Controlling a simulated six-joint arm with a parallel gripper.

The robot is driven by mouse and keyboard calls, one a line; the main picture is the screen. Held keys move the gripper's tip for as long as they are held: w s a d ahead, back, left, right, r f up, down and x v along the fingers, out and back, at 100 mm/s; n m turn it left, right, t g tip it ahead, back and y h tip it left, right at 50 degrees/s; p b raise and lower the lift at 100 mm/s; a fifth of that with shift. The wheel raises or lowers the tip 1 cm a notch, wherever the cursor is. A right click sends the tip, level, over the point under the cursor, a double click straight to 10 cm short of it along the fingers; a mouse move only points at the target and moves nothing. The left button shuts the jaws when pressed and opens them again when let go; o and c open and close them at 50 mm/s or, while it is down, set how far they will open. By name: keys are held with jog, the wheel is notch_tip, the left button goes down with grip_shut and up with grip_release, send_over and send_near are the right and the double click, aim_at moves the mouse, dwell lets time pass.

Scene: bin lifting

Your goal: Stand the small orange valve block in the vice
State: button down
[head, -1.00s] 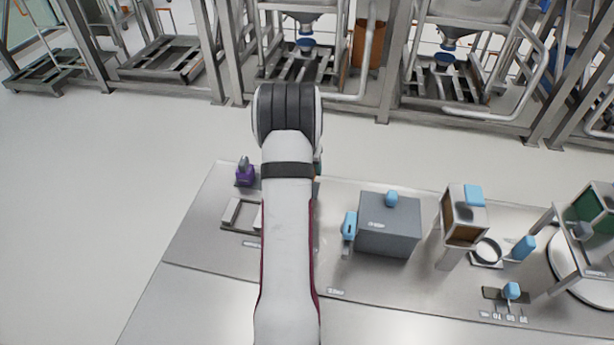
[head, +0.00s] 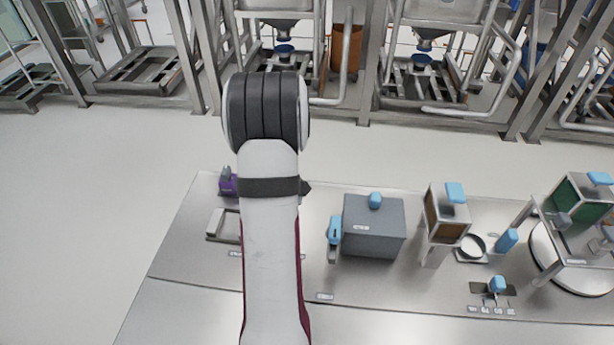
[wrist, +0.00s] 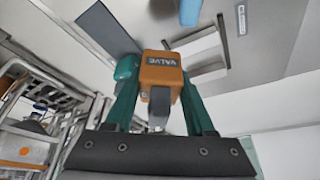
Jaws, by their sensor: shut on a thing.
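The small orange valve block (wrist: 162,75), marked VALVE, is between the teal fingers of my gripper (wrist: 157,88) in the wrist view. My gripper is shut on it, and a grey stub on the block points toward the gripper's palm. The vice looks to be the pale two-bar fixture (head: 216,222) at the left of the bench in the head view, partly covered by my arm. Its pale bars (wrist: 203,72) also show just beyond the block in the wrist view, apart from it as far as I can tell. The head view hides the block and most of my gripper behind my arm.
A purple item (head: 228,184) stands behind the vice. To the right on the bench (head: 175,255) are a grey box (head: 374,228) with blue parts, a hopper-like stand (head: 446,215), a round dish (head: 472,245) and a green-panelled unit (head: 580,205). The front left bench is clear.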

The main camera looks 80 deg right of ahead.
jog(key=w+a+n+y, duration=0.3)
jog(key=w+a+n, duration=0.1)
jog(key=w+n, duration=0.4)
jog(key=shift+m+t, duration=0.4)
jog(key=shift+m, duration=0.2)
jog(key=shift+w+f, duration=0.15)
jog(key=shift+f, duration=1.25)
jog(key=shift+w+f, duration=0.15)
jog(key=shift+f, duration=1.25)
jog(key=shift+f, duration=0.45)
jog(key=shift+f, duration=0.1)
jog(key=shift+f, duration=0.3)
jog(key=shift+f, duration=0.1)
